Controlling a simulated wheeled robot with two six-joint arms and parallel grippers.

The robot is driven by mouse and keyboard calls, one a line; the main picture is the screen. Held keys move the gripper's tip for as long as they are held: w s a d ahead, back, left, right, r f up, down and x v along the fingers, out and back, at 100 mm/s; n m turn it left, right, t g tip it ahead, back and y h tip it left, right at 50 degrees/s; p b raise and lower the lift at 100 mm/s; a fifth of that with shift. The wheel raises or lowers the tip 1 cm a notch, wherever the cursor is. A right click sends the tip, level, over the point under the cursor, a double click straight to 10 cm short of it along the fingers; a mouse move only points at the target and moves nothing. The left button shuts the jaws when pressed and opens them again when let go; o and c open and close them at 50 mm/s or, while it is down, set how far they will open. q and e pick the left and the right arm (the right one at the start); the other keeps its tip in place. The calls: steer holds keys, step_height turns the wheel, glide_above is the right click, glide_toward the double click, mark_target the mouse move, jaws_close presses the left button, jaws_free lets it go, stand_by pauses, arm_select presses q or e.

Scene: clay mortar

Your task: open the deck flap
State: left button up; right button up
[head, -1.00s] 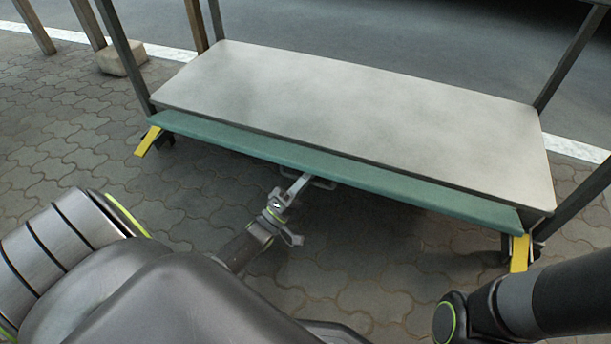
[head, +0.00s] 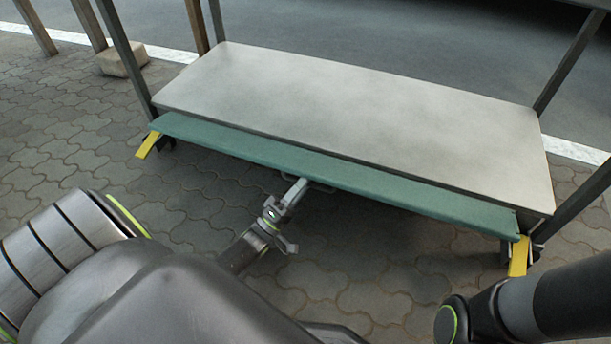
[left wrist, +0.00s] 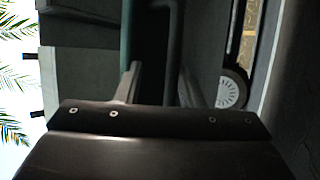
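The deck flap (head: 330,174) is a long green panel along the near edge of the pale cart deck (head: 350,120). It tilts outward and down from that edge. Its grey handle (head: 322,187) shows partly below the lower edge, mostly hidden by my left gripper (head: 297,190). In the left wrist view, the fingers of my left gripper (left wrist: 158,88) stand apart. A dark handle bar (left wrist: 172,50) runs between them, nearer the right finger; whether they touch is unclear. The green flap (left wrist: 128,40) shows beyond the left finger. My right arm shows at lower right, its gripper out of view.
Dark posts rise at the cart's corners. A stone block (head: 122,60) lies at upper left. The paving (head: 80,130) left of the cart is clear.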

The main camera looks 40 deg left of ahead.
arm_select(q)
steer(key=shift+v, duration=2.75)
